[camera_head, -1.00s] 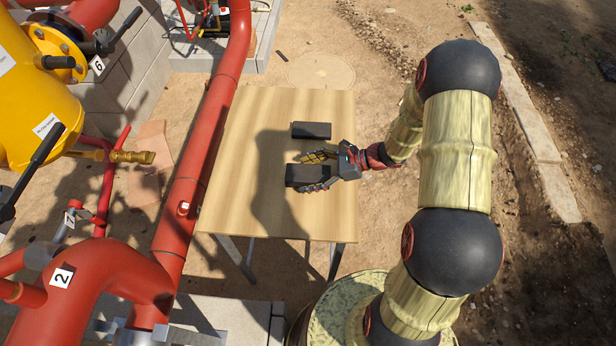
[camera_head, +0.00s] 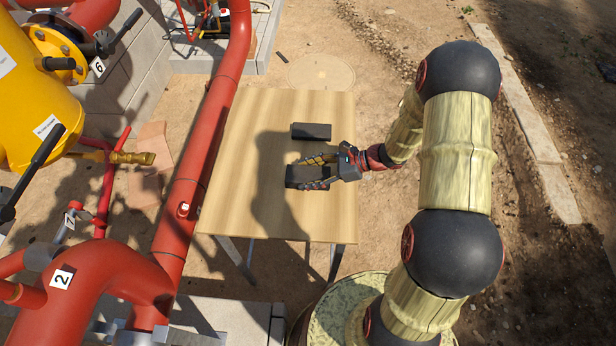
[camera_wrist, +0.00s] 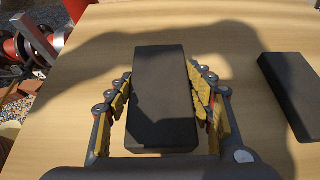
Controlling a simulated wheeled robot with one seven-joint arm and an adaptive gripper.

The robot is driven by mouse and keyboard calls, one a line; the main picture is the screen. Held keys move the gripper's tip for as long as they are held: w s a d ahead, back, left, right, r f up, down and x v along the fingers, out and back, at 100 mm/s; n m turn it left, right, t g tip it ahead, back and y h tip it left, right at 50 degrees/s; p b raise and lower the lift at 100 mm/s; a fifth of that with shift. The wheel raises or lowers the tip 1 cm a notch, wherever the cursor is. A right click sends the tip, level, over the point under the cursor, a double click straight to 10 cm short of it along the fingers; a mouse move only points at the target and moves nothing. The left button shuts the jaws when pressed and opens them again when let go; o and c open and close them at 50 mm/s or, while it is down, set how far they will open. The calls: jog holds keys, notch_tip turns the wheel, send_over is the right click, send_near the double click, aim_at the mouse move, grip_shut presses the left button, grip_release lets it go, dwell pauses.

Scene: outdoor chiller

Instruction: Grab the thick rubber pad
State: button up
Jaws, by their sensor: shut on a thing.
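Two dark rectangular pads lie on the wooden table. The nearer pad (camera_head: 296,174) is between the fingers of my gripper (camera_head: 316,172). In the wrist view this pad (camera_wrist: 162,95) lies lengthwise between the yellow-padded fingers of my gripper (camera_wrist: 162,103), one on each long side. My gripper is shut on it. The pad appears to rest on the tabletop. The other pad (camera_head: 311,131) lies a little beyond it, apart from my gripper, and shows at the right of the wrist view (camera_wrist: 290,92). I cannot tell from the pictures which is thicker.
The table (camera_head: 235,190) is bare on its left side and front, partly in shadow. A large red pipe (camera_head: 200,140) runs close along the table's left edge. A yellow vessel (camera_head: 35,110) and valves stand further left. Open ground lies beyond the table.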

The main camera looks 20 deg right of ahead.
jog(key=c, duration=0.3)
jog(key=shift+r, duration=0.1)
